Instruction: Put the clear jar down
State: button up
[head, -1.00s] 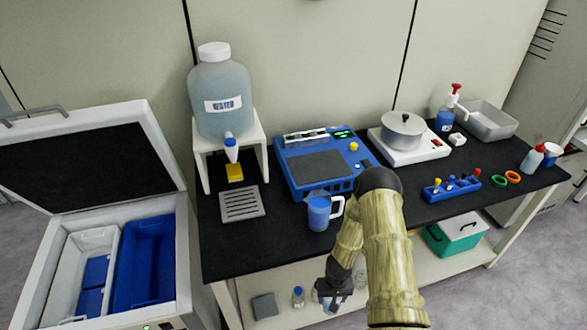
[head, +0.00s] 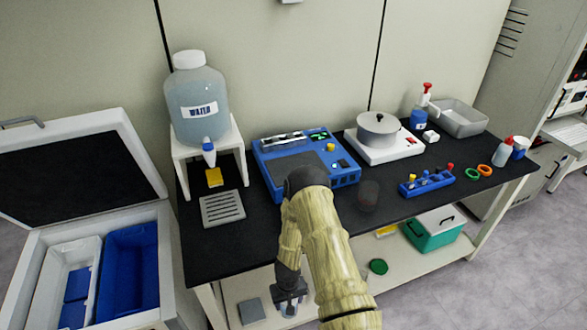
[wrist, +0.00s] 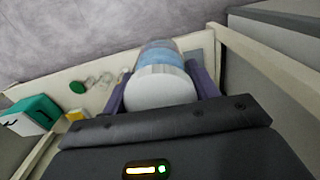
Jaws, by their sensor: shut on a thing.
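The clear jar (wrist: 160,62) has a pale, whitish round end nearest the wrist camera and a bluish band. My gripper (wrist: 160,95) is shut on it, with one purple finger on each side. In the head view my gripper (head: 290,284) hangs low in front of the bench, over the left part of the lower shelf (head: 330,290). The jar shows only as a small bluish shape under it. I cannot tell whether its far end touches the shelf.
A grey square plate (head: 251,310) lies on the shelf at left. A green disc (head: 378,267) and teal box (head: 434,229) are farther right. Small clear items (wrist: 102,80) lie near the disc. Above, the black bench top (head: 228,233) overhangs; a dark see-through cup (head: 368,195) stands there.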

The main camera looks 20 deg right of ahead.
notch_tip(320, 180, up, 11)
jog(key=p, duration=1.1)
jog(key=shift+w+a, duration=0.1)
